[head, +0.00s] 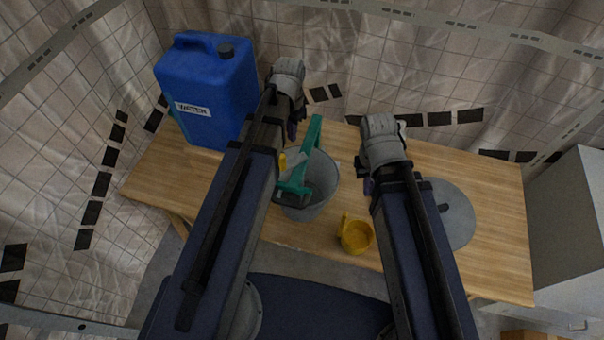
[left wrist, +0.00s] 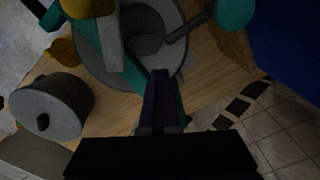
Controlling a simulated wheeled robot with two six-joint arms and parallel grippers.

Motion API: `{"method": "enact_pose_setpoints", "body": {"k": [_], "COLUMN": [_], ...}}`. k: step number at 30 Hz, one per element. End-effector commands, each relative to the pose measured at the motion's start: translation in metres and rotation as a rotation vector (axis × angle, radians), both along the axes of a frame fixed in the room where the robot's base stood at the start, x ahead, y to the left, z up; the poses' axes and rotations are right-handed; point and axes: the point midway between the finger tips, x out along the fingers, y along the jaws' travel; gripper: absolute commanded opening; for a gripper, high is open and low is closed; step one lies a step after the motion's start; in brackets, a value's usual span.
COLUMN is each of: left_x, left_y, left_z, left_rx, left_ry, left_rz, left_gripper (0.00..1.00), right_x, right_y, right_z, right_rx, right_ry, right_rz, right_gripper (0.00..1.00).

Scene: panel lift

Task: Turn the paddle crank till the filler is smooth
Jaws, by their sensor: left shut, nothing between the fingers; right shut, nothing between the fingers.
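A grey bucket (head: 322,184) stands on the wooden table, with a teal frame (head: 313,140) across its top. In the left wrist view the bucket (left wrist: 184,60) shows a grey filler (left wrist: 147,22) inside, a dark rod and a round teal knob (left wrist: 235,12). A yellow part (head: 283,163) shows on the teal frame, partly behind my left arm. My left gripper (head: 292,131) is shut and empty, above the bucket's far left side; its fingers (left wrist: 161,80) show in the left wrist view. My right gripper (head: 368,186) is shut and empty, to the right of the bucket.
A blue water can (head: 215,85) stands at the table's back left. A yellow cup (head: 355,237) stands near the front edge. A grey lidded pot (head: 457,215) stands at the right, partly behind my right arm. Bare table (head: 490,225) lies right of it.

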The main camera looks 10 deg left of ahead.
Motion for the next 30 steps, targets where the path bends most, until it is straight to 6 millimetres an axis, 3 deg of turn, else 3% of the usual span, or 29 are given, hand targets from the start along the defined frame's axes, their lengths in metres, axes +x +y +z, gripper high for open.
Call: {"method": "enact_pose_setpoints", "body": {"k": [7,14,24,30], "left_x": [-0.022,-0.026,-0.069,-0.073], "left_y": [0.021,0.021,0.020,0.020], "left_z": [0.000,0.000,0.000,0.000], "left_rx": [0.000,0.000,0.000,0.000], "left_ry": [0.000,0.000,0.000,0.000], "left_rz": [0.002,0.000,0.000,0.000], "left_gripper": [0.00,0.00,0.00,0.00], "right_x": [0.000,0.000,0.000,0.000], "right_y": [0.000,0.000,0.000,0.000], "right_z": [0.000,0.000,0.000,0.000], "right_rx": [0.000,0.000,0.000,0.000], "right_ry": [0.000,0.000,0.000,0.000], "right_rz": [0.000,0.000,0.000,0.000], "right_gripper": [0.00,0.00,0.00,0.00]}}
